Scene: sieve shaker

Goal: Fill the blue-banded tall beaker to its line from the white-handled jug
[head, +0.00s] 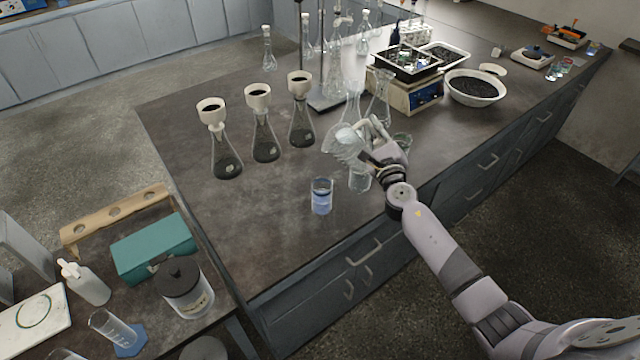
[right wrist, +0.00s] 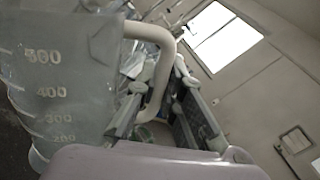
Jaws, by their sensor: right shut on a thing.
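The blue-banded tall beaker (head: 321,196) stands upright on the dark bench near its front edge, with a bluish band around it. Its fill level is too small to read. The jug (head: 343,142) is clear and tilted, held above the bench to the upper right of the beaker. In the right wrist view the jug (right wrist: 55,90) shows graduations, with a white handle (right wrist: 160,70) between my fingers. My right gripper (head: 372,143) is shut on that handle; it also shows in the right wrist view (right wrist: 165,100). I cannot see liquid leaving the jug. My left gripper is not in view.
Another clear beaker (head: 359,180) stands just right of the banded one, below my right gripper. Several flasks with funnels, one of them here (head: 264,135), stand behind to the left. A sieve shaker (head: 408,85) and white bowl (head: 474,88) are behind right. The bench's front left is clear.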

